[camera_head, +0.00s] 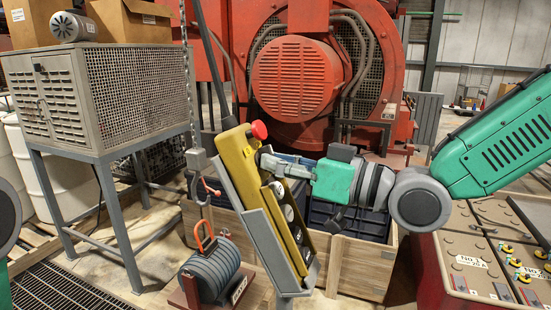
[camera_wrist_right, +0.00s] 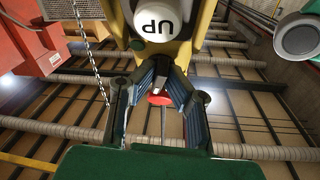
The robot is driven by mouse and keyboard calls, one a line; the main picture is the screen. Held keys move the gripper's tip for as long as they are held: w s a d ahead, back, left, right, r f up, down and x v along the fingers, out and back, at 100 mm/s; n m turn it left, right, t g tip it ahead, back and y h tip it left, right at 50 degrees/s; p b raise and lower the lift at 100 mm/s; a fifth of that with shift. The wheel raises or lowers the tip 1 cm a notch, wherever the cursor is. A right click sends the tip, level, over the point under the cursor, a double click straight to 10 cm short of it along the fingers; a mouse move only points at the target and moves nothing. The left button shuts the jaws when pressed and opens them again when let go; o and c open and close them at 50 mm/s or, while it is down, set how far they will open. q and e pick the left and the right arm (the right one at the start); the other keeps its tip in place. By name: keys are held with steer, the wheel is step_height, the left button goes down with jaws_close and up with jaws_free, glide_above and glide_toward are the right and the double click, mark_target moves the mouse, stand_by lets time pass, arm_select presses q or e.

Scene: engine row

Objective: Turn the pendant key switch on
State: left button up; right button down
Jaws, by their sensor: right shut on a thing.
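The yellow pendant (camera_head: 262,190) stands tilted in a grey holder, with a red button (camera_head: 259,130) at its top and several round buttons down its face. My right gripper (camera_head: 264,160) reaches it from the right and is shut at its upper part, just below the red button. The key switch is hidden by the fingers. In the right wrist view, the fingers (camera_wrist_right: 164,78) close in at the pendant's yellow body (camera_wrist_right: 182,50), near a white UP button (camera_wrist_right: 158,20). The red button (camera_wrist_right: 160,98) shows between them. My left gripper is not in view.
A wooden crate (camera_head: 358,268) stands behind the pendant. A dark weight on a stand (camera_head: 212,270) and a hanging chain (camera_head: 187,70) are to its left. A grey vented cabinet (camera_head: 100,98) is at left, a battery bank (camera_head: 470,262) at right, a red engine (camera_head: 295,75) behind.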

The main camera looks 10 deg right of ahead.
steer(key=shift+s+a+r+m+t+h+p, duration=0.1)
steer(key=shift+m+t+h+p, duration=0.3)
steer(key=shift+m, duration=0.7)
steer(key=shift+m+t+h+p, duration=0.1)
steer(key=shift+m+t+h, duration=0.1)
steer(key=shift+m+h, duration=0.65)
steer(key=shift+m, duration=0.45)
steer(key=c, duration=1.6)
jaws_free()
steer(key=shift+c, duration=0.2)
